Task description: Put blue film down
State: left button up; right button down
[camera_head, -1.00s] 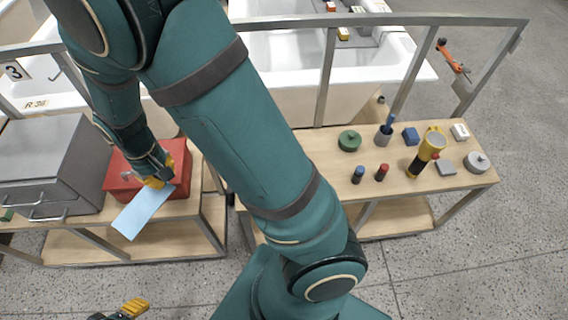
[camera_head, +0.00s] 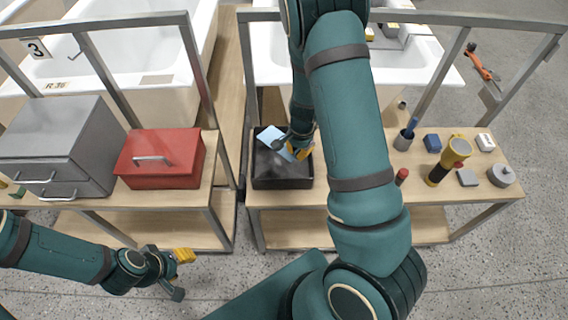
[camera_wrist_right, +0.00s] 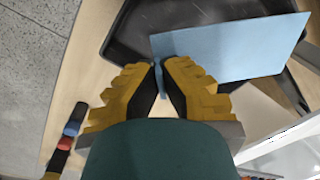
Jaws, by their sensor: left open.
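The blue film (camera_head: 271,137) is a flat light-blue sheet over the black tray (camera_head: 283,183) in the head view. My right gripper (camera_head: 297,147) is above the tray and shut on the film's edge. The right wrist view shows the fingertips (camera_wrist_right: 163,66) pinching the film (camera_wrist_right: 240,48), which spreads over the tray (camera_wrist_right: 125,42). I cannot tell whether the film touches the tray floor. My left gripper (camera_head: 183,274) is open and empty at the lower left, over the grey floor.
A red toolbox (camera_head: 165,170) and a grey drawer cabinet (camera_head: 65,145) stand on the left bench. My right arm hides part of the right bench. To its right stand a blue block (camera_head: 432,142), a yellow-black torch (camera_head: 448,158) and a grey lidded pot (camera_head: 501,176).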

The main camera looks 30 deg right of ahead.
jog(key=b, duration=0.2)
send_over(297, 173)
jog(key=f, duration=0.6)
jog(key=shift+s, duration=0.2)
jog(key=shift+f+b, duration=0.75)
jog(key=shift+f, duration=1.35)
jog(key=shift+f, duration=0.2)
jog(key=c, duration=1.4)
grip_release()
jog(key=shift+r, duration=0.1)
